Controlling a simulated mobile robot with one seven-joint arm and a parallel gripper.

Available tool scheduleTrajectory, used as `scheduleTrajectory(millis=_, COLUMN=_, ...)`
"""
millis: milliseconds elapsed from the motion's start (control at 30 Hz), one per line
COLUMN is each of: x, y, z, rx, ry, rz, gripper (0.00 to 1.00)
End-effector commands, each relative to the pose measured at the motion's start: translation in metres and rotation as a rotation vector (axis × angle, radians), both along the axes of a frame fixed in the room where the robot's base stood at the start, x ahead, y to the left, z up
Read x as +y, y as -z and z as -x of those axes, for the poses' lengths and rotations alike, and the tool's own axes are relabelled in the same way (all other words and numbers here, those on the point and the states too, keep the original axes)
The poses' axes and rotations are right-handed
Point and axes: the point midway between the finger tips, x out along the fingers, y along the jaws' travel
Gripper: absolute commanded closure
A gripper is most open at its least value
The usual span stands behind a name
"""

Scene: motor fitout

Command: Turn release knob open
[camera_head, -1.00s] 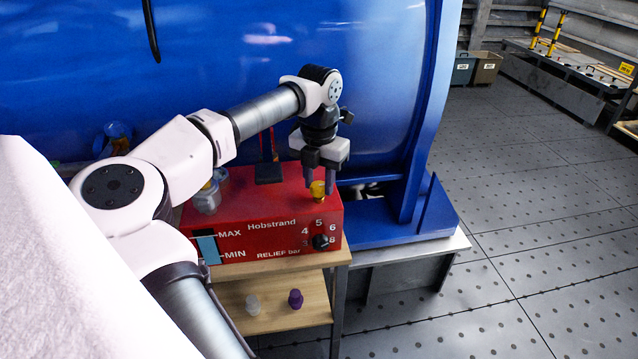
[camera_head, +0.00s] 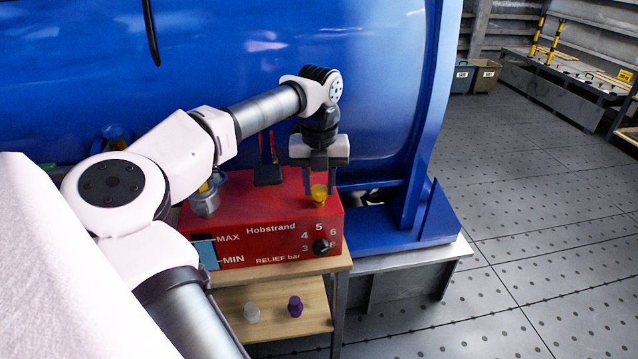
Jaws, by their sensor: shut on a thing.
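The yellow knob (camera_head: 319,195) stands on the top right of the red Hobstrand box (camera_head: 262,222); I take it to be the release knob. My gripper (camera_head: 319,191) points down over it, with one finger on each side, shut on the knob. A black dial (camera_head: 320,246) with numbers around it sits on the box's front face below. The contact faces of the fingers are too small to make out.
A black lever with red edges (camera_head: 268,165) stands on the box, left of my gripper. A grey fitting (camera_head: 205,200) sits at the box's left. The blue tank (camera_head: 390,90) rises behind. A white and a purple piece (camera_head: 295,306) stand on the wooden shelf (camera_head: 270,325) below.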

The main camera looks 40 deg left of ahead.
Motion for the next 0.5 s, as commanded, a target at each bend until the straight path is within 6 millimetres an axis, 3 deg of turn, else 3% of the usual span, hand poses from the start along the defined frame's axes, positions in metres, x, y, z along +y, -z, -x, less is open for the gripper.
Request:
scheduleTrajectory(millis=300, x=0.0, y=0.0001, z=0.0008, rx=0.002, ry=-0.002, rz=0.001, gripper=0.89)
scheduleTrajectory(millis=333, x=0.0, y=0.0001, z=0.0008, rx=0.002, ry=-0.001, rz=0.001, gripper=0.65)
scheduleTrajectory(millis=500, x=-0.0001, y=0.0001, z=0.0006, rx=0.002, ry=-0.001, rz=0.001, gripper=0.45)
